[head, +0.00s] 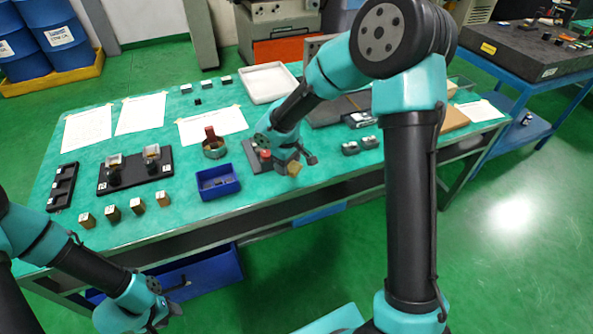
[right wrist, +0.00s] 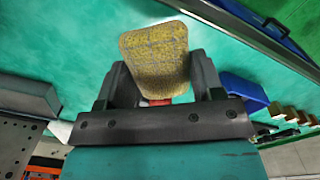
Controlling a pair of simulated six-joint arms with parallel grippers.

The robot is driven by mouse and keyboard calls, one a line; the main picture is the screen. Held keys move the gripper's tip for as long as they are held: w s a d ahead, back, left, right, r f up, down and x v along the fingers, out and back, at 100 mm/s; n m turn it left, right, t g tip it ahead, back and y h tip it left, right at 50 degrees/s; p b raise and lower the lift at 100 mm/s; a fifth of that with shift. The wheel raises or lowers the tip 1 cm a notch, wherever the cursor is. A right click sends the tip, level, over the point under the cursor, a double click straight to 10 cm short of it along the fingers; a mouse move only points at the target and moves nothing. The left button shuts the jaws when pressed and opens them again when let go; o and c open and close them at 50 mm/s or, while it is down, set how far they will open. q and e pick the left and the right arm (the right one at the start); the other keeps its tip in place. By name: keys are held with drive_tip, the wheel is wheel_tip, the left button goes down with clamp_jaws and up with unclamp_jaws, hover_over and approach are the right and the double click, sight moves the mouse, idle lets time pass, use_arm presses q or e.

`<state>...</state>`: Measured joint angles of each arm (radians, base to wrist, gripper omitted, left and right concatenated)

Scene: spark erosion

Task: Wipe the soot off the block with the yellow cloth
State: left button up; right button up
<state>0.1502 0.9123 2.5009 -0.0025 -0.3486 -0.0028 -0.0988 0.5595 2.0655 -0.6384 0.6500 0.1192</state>
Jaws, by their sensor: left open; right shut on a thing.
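My right gripper (head: 290,160) is shut on the yellow cloth (head: 294,169) near the table's front edge. Several small brass-coloured blocks (head: 113,214) stand in a row at the front left of the table; at this size I cannot tell which carries soot. My left gripper (head: 163,308) is open and empty, low in front of the table, apart from everything on it.
A blue bin (head: 217,182) stands between the block row and my right gripper. The table's front left corner is clear.

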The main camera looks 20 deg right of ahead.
drive_tip(key=w+a+r+m, duration=0.1)
drive_tip(key=m, duration=0.1)
drive_tip(key=w+a+r+m, duration=0.1)
drive_tip(key=m, duration=0.2)
drive_tip(key=w+a+r+m, duration=0.1)
drive_tip(key=m, duration=0.1)
drive_tip(key=shift+a+r+m, duration=0.15)
drive_tip(key=shift+m, duration=0.25)
drive_tip(key=shift+w+a+r+m, duration=0.2)
drive_tip(key=shift+a+r+m, duration=0.1)
drive_tip(key=shift+m, duration=0.5)
